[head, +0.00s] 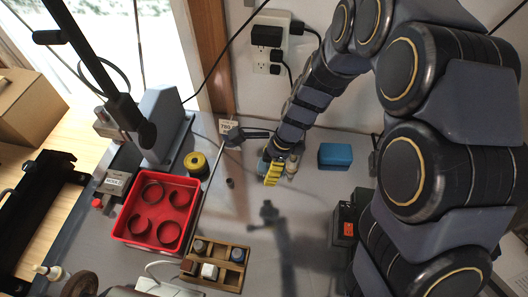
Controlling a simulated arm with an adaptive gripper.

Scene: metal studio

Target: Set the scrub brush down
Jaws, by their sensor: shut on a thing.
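The scrub brush (272,176) shows as a yellow, ridged piece at the end of my arm, right of the middle of the grey table. My gripper (280,163) is shut on it. The fingers are small in this view and partly blend with the brush, so the exact grip is hard to make out. A dark shadow on the tabletop below suggests that the brush is held above the surface. Whether any part of it touches the table cannot be told.
A blue block (335,155) sits right of my gripper. A wooden compartment box (233,276) with small items stands at the front. A red tray (122,228) with round rings and a yellow spool (195,164) are at left. The tabletop (310,215) below the brush is clear.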

